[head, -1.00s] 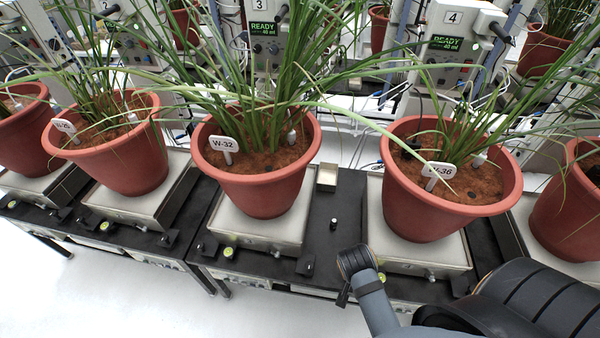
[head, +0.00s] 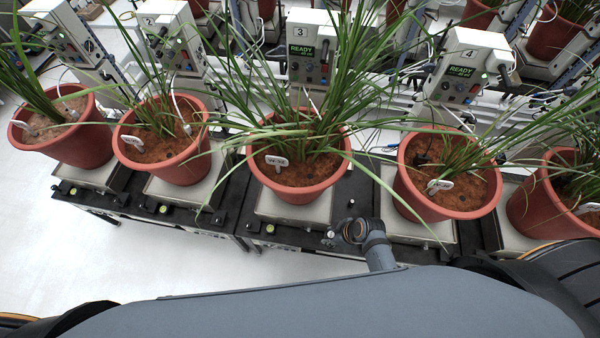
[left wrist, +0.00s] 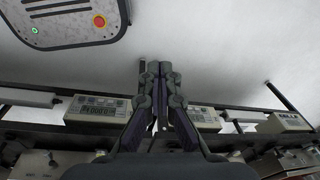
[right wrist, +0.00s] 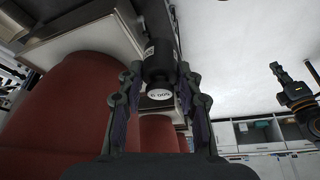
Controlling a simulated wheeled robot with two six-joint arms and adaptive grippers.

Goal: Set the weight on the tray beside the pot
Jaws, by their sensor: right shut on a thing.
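My right gripper (right wrist: 160,76) is shut on a dark cylindrical weight (right wrist: 158,55) with a white label on its near end. In the head view the right gripper (head: 347,231) is over the bench's front part, between the W-32 pot (head: 300,190) and the W-36 pot (head: 447,195). Its fingers and the weight are hard to make out there. Each pot stands on a pale tray, one under the middle pot (head: 292,212) and one under the right pot (head: 425,230). My left gripper (left wrist: 159,72) is shut and empty, its fingertips together.
A small dark piece with a light top (head: 350,203) stands on the black bench between the trays. More potted plants stand left and right. Control boxes (head: 312,50) line the back. Long leaves overhang the trays. White floor (head: 150,275) is clear in front.

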